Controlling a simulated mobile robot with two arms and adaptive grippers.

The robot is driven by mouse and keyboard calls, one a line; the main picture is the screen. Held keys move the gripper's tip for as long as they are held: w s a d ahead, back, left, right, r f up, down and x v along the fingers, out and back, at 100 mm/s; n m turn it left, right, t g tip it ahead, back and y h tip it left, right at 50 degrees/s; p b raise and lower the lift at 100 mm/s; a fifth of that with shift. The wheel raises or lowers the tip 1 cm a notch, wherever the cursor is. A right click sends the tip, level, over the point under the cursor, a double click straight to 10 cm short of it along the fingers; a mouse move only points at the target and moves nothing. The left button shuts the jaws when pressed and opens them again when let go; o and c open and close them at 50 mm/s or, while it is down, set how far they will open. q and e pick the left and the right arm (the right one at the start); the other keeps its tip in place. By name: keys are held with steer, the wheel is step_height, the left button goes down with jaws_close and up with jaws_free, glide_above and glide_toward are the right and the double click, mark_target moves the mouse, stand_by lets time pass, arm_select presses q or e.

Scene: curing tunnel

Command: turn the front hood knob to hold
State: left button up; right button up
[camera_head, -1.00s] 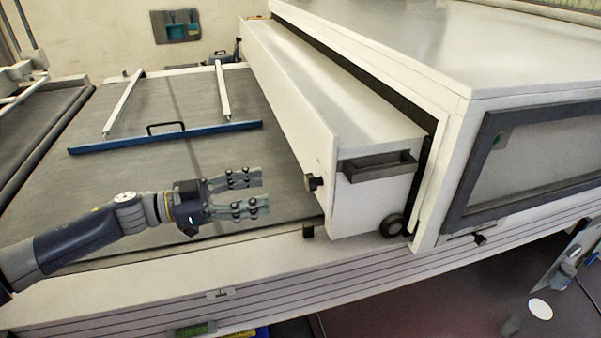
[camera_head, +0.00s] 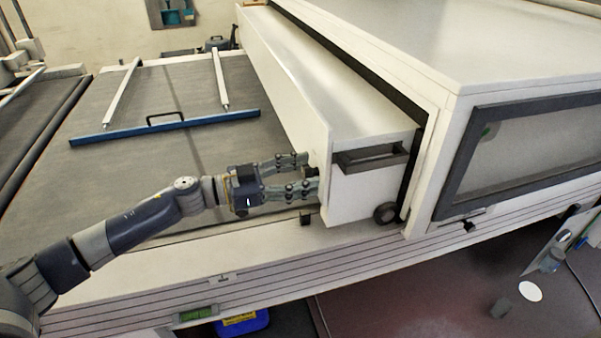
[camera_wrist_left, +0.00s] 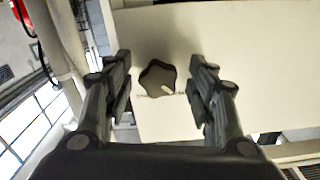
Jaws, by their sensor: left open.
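The front hood (camera_head: 290,90) is a long white box beside the large white housing. Its dark lobed knob (camera_wrist_left: 158,78) is on a pale hood face, with a short white pointer line toward its lower right and small, unreadable marks near its lower edge. My left gripper (camera_head: 309,172) is open at the hood's near left end, with its fingertips close to that face. In the left wrist view, the knob lies between the two open fingers (camera_wrist_left: 165,85), with a gap on either side. The fingers mostly hide the knob in the head view. My right gripper is not in view.
A dark bracket handle (camera_head: 370,158) and a dark round wheel (camera_head: 385,214) are on the hood's near end. A blue bar (camera_head: 165,128) with a handle lies across the grey belt (camera_head: 120,170). A small black block (camera_head: 305,218) stands below the gripper.

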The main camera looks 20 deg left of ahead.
arm_select(q)
steer(key=shift+c, duration=1.4)
steer(key=c, duration=0.8)
steer(key=shift+m, duration=0.6)
steer(key=m, duration=0.6)
steer(key=shift+m+b, duration=0.3)
steer(key=shift+m, duration=0.1)
steer(key=m+b, duration=0.1)
steer(key=m, duration=0.3)
steer(key=shift+b, duration=0.35)
steer(key=m+b, duration=0.2)
steer(key=m, duration=0.3)
steer(key=shift+m+b, duration=0.4)
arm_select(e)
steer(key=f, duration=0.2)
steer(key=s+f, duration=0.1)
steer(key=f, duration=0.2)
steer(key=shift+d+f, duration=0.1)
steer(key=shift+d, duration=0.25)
arm_select(q)
steer(key=o, duration=1.1)
